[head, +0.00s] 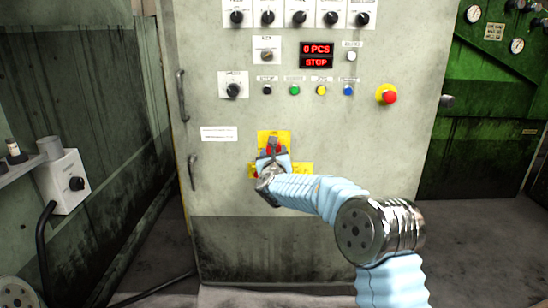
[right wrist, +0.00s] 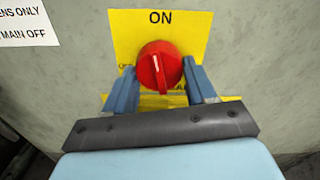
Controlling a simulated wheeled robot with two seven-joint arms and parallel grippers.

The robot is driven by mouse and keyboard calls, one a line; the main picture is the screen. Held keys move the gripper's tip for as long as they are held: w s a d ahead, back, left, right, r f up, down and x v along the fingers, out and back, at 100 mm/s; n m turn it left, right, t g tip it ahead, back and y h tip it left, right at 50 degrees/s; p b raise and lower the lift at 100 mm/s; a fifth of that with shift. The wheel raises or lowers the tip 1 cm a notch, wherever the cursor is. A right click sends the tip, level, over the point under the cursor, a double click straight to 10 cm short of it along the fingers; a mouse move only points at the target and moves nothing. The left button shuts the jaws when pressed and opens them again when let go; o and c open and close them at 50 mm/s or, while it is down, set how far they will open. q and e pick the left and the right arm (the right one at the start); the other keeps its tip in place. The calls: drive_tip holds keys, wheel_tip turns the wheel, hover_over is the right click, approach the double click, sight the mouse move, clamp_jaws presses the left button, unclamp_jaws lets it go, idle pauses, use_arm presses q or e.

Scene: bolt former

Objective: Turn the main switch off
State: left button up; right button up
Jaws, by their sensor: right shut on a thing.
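The main switch is a round red knob (right wrist: 159,66) on a yellow plate (right wrist: 197,28) low on the grey cabinet front. Its white mark points almost straight up, toward the word ON. My right gripper (right wrist: 160,82) has one blue finger on each side of the knob and is shut on it. The lower part of the plate and its lettering are mostly hidden behind the fingers. In the head view the right gripper (head: 272,163) covers most of the knob on the yellow plate (head: 264,135). My left gripper is not in view.
The cabinet (head: 220,180) has a red display (head: 316,55) reading 0 PCS and STOP. Several knobs and buttons sit above the switch, with an emergency stop (head: 389,95) at right. Door handles (head: 193,172) stick out at left. A small box with a black knob (head: 65,182) stands further left.

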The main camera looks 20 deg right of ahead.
drive_tip(key=shift+r+n+p, duration=0.15)
drive_tip(key=shift+n+p, duration=0.25)
drive_tip(key=shift+n, duration=7.4)
drive_tip(key=o, duration=1)
drive_tip(key=shift+d, duration=0.1)
drive_tip(key=b+v, duration=0.1)
drive_tip(key=v, duration=1.3)
drive_tip(key=shift+w, duration=0.1)
